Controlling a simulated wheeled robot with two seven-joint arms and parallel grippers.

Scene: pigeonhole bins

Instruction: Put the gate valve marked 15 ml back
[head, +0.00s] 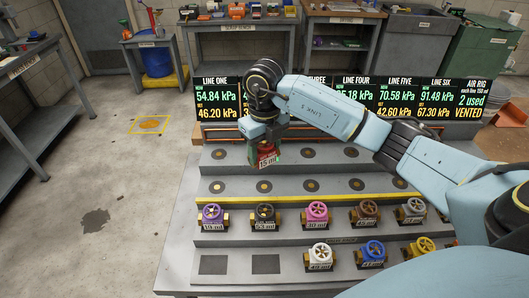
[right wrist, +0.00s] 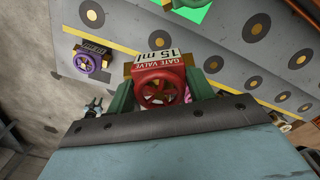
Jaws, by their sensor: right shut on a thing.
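My right gripper (head: 265,146) is shut on a red gate valve (head: 267,159) marked 15 ml and holds it above the stepped rack (head: 225,187), over the rear left part. In the right wrist view the valve's red handwheel (right wrist: 159,92) and its white label, reading GATE VALVE 15 ml, show between the two green fingers. The rack's rear steps carry bare round spots with yellow centres. On the front step two dark square pads, the left pad (head: 213,264) and the right pad (head: 265,264), are bare. My left gripper is not in view.
A middle row holds several valves, including purple (head: 212,214), black (head: 265,213), pink (head: 316,212) and brown (head: 365,212). White (head: 319,254), blue (head: 372,251) and yellow (head: 422,247) valves stand in front. A pressure display (head: 400,98) stands behind the rack, partly hidden by my right arm.

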